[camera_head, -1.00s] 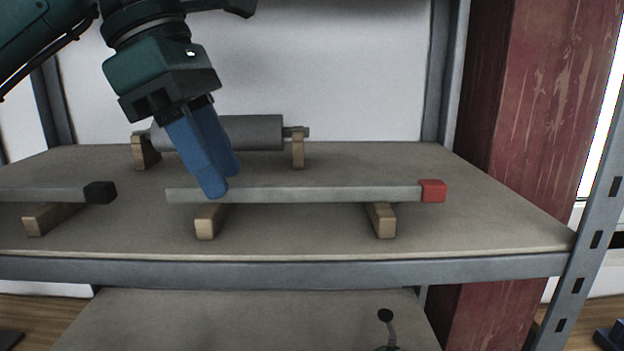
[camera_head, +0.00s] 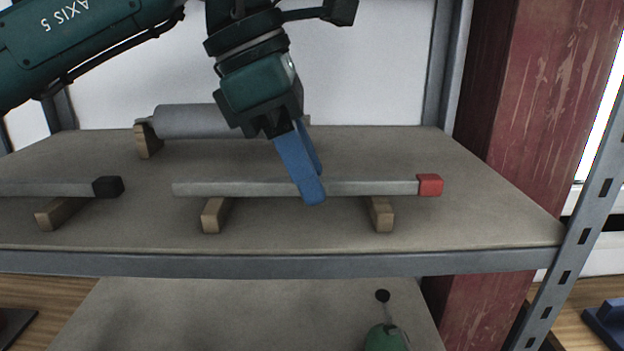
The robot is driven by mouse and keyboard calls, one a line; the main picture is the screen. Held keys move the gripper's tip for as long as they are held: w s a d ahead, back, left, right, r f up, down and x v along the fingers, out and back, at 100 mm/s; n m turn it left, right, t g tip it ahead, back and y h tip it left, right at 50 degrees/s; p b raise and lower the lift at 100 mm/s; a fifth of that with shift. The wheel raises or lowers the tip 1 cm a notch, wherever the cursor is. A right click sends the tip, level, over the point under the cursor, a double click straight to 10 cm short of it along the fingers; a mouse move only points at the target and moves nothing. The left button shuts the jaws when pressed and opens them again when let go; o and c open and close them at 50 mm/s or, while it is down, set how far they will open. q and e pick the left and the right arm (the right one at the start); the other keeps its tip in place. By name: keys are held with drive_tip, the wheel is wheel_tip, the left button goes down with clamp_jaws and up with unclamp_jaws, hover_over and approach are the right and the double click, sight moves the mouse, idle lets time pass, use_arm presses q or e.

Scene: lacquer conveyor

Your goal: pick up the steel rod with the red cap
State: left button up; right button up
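The steel rod (camera_head: 260,188) is a long grey bar lying left to right across two wooden blocks on the shelf. Its red cap (camera_head: 430,185) is at the right end. My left gripper (camera_head: 316,190) points down at the rod right of its middle, with blue fingers. The near finger overlaps the rod's front face; the far finger's tip shows behind it, so the fingers look apart. I cannot tell whether either finger touches the rod. My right gripper is not in view.
A similar bar with a black cap (camera_head: 108,187) lies at the left on a wooden block (camera_head: 62,213). A grey cylinder (camera_head: 185,121) rests on supports behind, partly hidden by my gripper. A red post (camera_head: 535,90) and a metal upright (camera_head: 590,190) stand at the right.

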use_arm(q)
clamp_jaws()
drive_tip(key=shift+r, duration=0.15)
idle(0.4)
